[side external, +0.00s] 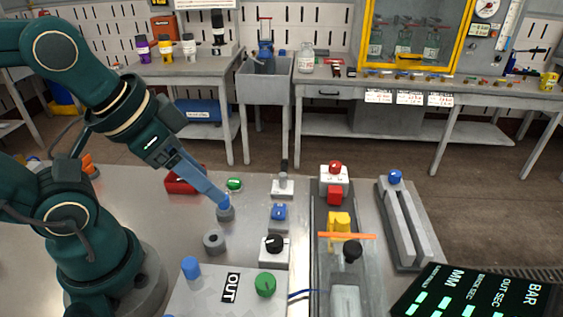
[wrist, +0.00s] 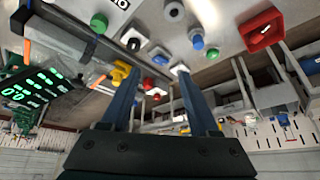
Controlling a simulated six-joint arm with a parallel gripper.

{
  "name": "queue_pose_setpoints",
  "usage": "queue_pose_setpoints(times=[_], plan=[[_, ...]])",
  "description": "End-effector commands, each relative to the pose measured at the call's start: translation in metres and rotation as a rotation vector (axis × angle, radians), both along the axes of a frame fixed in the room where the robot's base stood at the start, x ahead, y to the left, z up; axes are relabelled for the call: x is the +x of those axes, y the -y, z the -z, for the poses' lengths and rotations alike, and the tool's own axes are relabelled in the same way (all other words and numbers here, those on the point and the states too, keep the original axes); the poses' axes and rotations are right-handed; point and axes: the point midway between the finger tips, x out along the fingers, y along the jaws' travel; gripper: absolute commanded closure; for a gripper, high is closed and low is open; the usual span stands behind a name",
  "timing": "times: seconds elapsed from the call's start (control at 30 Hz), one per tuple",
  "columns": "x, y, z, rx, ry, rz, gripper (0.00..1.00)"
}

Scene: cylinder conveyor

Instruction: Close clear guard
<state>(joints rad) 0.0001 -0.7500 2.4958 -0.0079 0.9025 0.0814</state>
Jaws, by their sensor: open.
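My gripper (side external: 213,190) reaches down over the left part of the grey bench. Its two fingers are apart with nothing between them in the wrist view (wrist: 155,72). In the side view its tips overlap a blue-topped grey cylinder (side external: 226,212); in the wrist view that cylinder (wrist: 197,40) lies beyond the tips, outside the jaws. An orange bar (side external: 347,237) crosses the conveyor channel by a yellow block (side external: 339,223); it also shows in the wrist view (wrist: 98,80). I cannot make out a clear panel, or tell whether the bar belongs to the guard.
Between my gripper and the channel stand a black knob (side external: 274,245), a blue switch (side external: 279,212) and a lever (side external: 284,182). A red button box (side external: 334,180) and black knob (side external: 352,252) stand by the channel. A grey ring (side external: 214,241) and red tray (side external: 184,181) are near.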

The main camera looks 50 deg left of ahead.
Motion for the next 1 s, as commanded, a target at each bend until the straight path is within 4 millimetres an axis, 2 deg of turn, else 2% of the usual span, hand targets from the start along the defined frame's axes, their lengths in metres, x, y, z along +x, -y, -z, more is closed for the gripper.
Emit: queue_pose_setpoints(times=[0.17, 0.3, 0.47, 0.6, 0.8, 1.0], plan=[[0.02, 0.014, -0.024, 0.049, 0.037, 0.214, 0.38], [0.041, 0.035, -0.039, 0.079, 0.036, 0.431, 0.38], [0.069, 0.068, -0.048, 0.094, 0.029, 0.684, 0.38], [0.091, 0.104, -0.044, 0.088, 0.012, 0.902, 0.38], [0.106, 0.144, -0.022, 0.052, -0.041, 1.067, 0.38], [0.102, 0.157, -0.001, 0.035, -0.103, 1.104, 0.38]])
